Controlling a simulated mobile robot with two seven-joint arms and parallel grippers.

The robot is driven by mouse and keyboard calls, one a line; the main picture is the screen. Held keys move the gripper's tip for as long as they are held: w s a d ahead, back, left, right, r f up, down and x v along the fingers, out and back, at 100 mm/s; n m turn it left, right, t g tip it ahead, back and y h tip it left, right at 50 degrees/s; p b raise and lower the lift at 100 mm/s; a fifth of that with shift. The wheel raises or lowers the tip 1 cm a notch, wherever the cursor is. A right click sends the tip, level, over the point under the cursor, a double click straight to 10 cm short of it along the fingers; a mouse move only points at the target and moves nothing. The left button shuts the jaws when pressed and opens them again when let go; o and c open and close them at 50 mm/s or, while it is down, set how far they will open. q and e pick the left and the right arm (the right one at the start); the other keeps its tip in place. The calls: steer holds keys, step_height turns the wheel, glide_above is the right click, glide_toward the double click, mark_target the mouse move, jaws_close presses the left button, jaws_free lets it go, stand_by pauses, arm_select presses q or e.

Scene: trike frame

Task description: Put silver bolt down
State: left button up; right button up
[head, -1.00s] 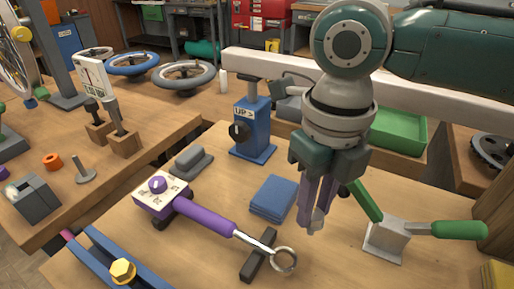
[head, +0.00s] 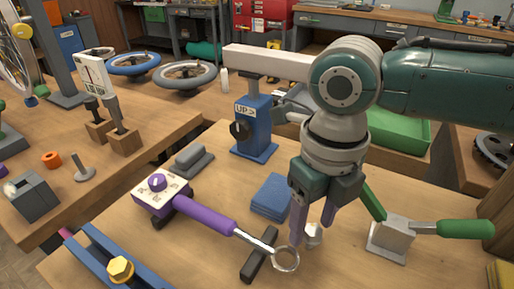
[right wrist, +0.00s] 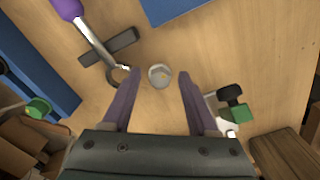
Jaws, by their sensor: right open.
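The silver bolt (head: 314,236) is on the front wooden table, right of the ring end of the purple-handled tool (head: 207,214). My right gripper (head: 311,226) is open, its two purple fingers spread on either side of the bolt. In the right wrist view the round bolt head (right wrist: 160,76) shows between the fingertips, with a gap to each finger. The head view hides part of the bolt behind the fingers. My left gripper is not in view.
A green-handled toggle clamp (head: 392,238) stands close on the right. A dark block (head: 259,256) supports the tool's shaft. Bare tabletop lies in front of the bolt.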

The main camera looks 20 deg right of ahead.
mark_target(311, 228)
steer(key=shift+r, duration=0.35)
step_height(311, 228, up, 11)
steer(key=p, duration=0.2)
steer(key=s+a+f+m+t+y, duration=0.3)
steer(key=s+a+m, duration=0.5)
steer(key=m, duration=0.6)
steer(key=s+d+f+m+h, duration=0.1)
steer(key=s+d+m, duration=0.2)
steer(key=m, duration=0.8)
steer(key=s+d+f+m+h, duration=0.1)
steer(key=s+d+m, duration=0.3)
steer(key=m, duration=0.7)
steer(key=shift+s+d+f+t+h, duration=0.2)
steer(key=shift+d+f+t+h, duration=0.15)
steer(key=shift+d, duration=0.7)
steer(key=shift+w+a, duration=0.1)
